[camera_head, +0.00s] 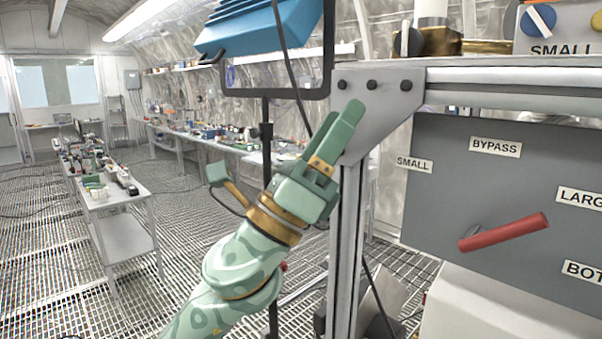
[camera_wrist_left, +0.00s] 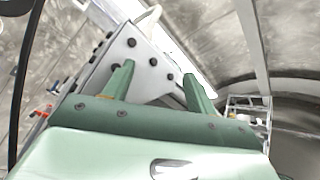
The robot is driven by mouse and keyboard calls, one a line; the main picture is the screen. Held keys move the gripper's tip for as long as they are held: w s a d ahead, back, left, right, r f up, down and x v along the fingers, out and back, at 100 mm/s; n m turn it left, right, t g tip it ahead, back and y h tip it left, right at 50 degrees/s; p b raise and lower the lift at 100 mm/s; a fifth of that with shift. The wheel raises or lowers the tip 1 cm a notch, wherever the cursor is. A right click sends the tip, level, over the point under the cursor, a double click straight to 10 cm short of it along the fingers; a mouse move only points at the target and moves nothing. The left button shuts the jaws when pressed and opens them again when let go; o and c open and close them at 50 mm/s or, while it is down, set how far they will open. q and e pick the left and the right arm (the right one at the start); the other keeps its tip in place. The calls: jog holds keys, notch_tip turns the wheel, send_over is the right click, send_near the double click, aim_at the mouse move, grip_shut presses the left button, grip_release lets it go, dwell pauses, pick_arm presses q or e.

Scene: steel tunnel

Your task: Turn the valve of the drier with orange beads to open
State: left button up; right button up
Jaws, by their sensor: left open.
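My left gripper (camera_head: 337,122) is open and empty. It is raised in front of the left corner of the rack, by the grey corner bracket (camera_head: 378,90). In the left wrist view the two green fingers (camera_wrist_left: 157,82) stand apart with the bracket (camera_wrist_left: 150,68) beyond them. No drier with orange beads can be made out. A red lever handle (camera_head: 503,232) sits on a grey panel (camera_head: 440,210) marked SMALL, BYPASS, LARGE and BOT, to the right of the gripper.
A box with a blue knob (camera_head: 538,20) and a SMALL label stands on the rack at the upper right. A blue lamp (camera_head: 262,28) on a stand is behind the gripper. Work tables (camera_head: 122,186) stand at the left, with open grating floor (camera_head: 40,260) around them.

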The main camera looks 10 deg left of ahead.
pick_arm(q)
jog(key=w+a+f+n+t+y, duration=0.3)
jog(key=a+f+n+t+y, duration=0.1)
jog(key=n+y, duration=0.6)
notch_tip(320, 180, down, 3)
jog(key=shift+w+a+r+n+t, duration=0.2)
jog(key=shift+a+n+t, duration=0.1)
jog(key=shift+n+t, duration=0.6)
